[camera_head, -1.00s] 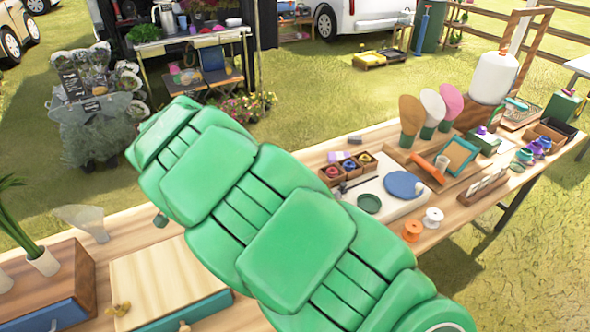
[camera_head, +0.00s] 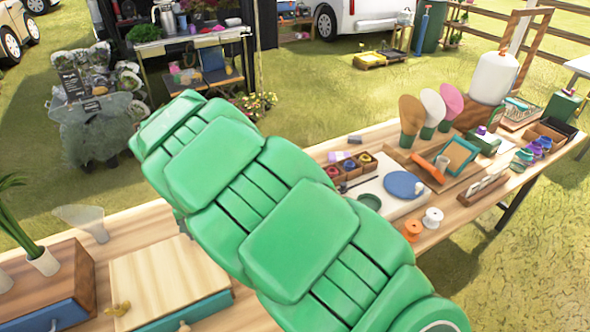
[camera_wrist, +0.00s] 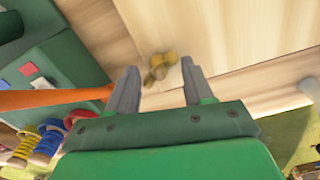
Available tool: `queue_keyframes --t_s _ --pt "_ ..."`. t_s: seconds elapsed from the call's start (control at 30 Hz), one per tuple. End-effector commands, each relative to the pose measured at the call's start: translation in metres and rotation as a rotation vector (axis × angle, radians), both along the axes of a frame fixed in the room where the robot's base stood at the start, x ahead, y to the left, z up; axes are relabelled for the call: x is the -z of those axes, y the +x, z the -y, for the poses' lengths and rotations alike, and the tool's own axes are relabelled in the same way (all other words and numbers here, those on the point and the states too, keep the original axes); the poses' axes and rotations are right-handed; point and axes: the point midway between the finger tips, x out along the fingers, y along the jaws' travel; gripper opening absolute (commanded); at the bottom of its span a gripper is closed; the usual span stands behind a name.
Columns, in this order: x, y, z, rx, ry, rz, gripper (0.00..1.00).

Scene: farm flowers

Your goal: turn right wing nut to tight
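The flower press (camera_head: 165,275) is a pale wooden board over a blue-edged base on the near table. One brass wing nut (camera_head: 118,309) shows at its front left, and another small brass piece (camera_head: 184,326) shows at the bottom edge. In the wrist view, a brass wing nut (camera_wrist: 155,71) sits near the edge of the pale board (camera_wrist: 215,30). My gripper (camera_wrist: 159,67) is open, with one grey finger on each side of this nut and visible gaps. I cannot tell which nut it is. In the head view my green arm hides the gripper and the press's right side.
An orange bar (camera_wrist: 55,99) lies left of the fingers in the wrist view, near coloured spools (camera_wrist: 45,146) and a green box (camera_wrist: 60,60). In the head view, a plant in a white pot (camera_head: 43,262) and a clear funnel-like piece (camera_head: 85,220) stand left of the press.

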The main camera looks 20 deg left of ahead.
Motion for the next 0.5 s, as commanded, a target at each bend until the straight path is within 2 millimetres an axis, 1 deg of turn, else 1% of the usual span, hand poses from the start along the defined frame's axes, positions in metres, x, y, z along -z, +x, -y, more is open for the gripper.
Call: queue_keyframes --t_s 0.5 --pt "0.0002 -0.0004 -0.0002 -0.397 0.000 0.000 0.50"
